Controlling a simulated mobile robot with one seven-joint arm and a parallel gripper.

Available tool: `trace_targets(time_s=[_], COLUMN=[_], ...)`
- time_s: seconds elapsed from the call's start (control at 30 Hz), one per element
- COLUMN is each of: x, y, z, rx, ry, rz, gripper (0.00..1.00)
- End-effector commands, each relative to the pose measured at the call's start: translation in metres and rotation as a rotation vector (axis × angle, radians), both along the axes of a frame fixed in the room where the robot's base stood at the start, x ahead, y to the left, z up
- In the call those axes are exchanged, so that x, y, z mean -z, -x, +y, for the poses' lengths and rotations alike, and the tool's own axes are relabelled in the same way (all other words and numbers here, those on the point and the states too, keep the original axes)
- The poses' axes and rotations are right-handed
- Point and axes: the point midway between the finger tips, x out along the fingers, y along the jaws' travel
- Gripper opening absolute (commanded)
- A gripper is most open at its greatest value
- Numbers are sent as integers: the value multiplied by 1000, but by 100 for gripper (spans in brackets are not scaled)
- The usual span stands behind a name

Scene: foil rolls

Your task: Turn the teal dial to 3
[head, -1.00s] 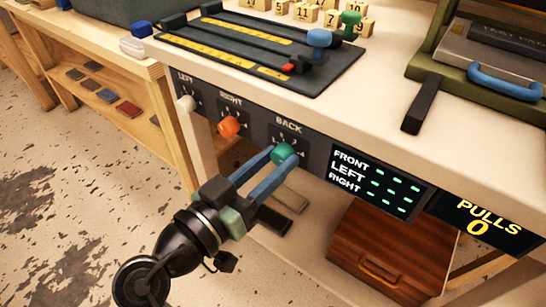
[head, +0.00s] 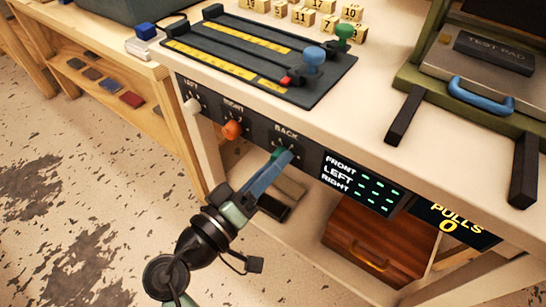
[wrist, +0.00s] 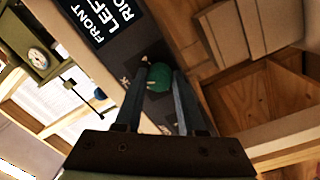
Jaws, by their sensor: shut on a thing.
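The teal dial (wrist: 159,78) sits on the dark front panel under the label BACK. In the head view the dial (head: 279,153) is mostly hidden by my gripper's blue fingers. My gripper (head: 284,158) is shut on the dial. In the wrist view the two fingers (wrist: 158,88) stand on either side of the dial, their tips at its edges. The dial's pointer and most of the numbers around it are hidden or too small to read.
An orange dial (head: 231,130) marked RIGHT and a white dial (head: 192,105) marked LEFT are to the left. A display (head: 361,184) reading FRONT, LEFT, RIGHT is close on the right. A wooden box (head: 375,250) stands below. A blue knob (head: 313,58) is on the top.

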Motion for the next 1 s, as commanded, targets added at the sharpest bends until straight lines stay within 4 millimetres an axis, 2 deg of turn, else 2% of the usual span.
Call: trace_targets(time_s=[0.63, 0.67, 0.7, 0.8, 1.0], x=[1, 1, 1, 1, 0], y=[1, 1, 1, 0, 0], z=[0, 0, 0, 0, 0], rx=[1, 1, 1, 1, 0], ry=[41, 41, 41, 41, 40], rz=[31, 31, 31, 31, 30], gripper=[0, 44, 51, 69, 69])
